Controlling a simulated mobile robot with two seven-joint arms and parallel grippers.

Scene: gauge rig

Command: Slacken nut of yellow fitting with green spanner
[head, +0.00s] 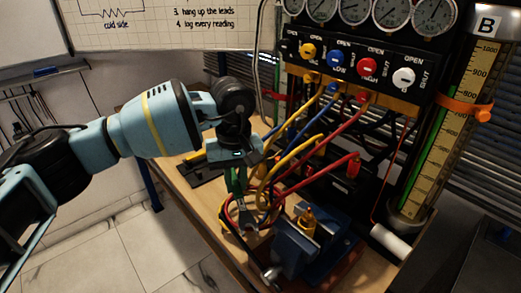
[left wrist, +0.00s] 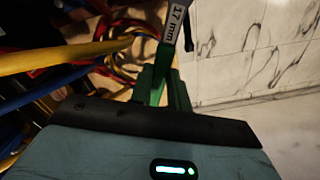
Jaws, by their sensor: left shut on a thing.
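My left gripper (head: 238,178) is shut on the green spanner (head: 245,214), which hangs head down above the bench, close to the hoses. In the left wrist view the spanner (left wrist: 178,22) carries a "17 mm" label and extends away from the gripper (left wrist: 165,88). The yellow fitting (head: 308,222) stands upright in the blue vise (head: 300,248), to the right of the spanner. The spanner's head looks apart from the fitting. The fitting's nut is too small to make out clearly. My right gripper is not in view.
Yellow, blue and red hoses (head: 320,165) run from the valve panel (head: 365,70) down behind the spanner, some coiled on the wooden bench (head: 208,205). A tall gauge column (head: 450,120) stands at right. Open floor (head: 110,250) lies left of the bench.

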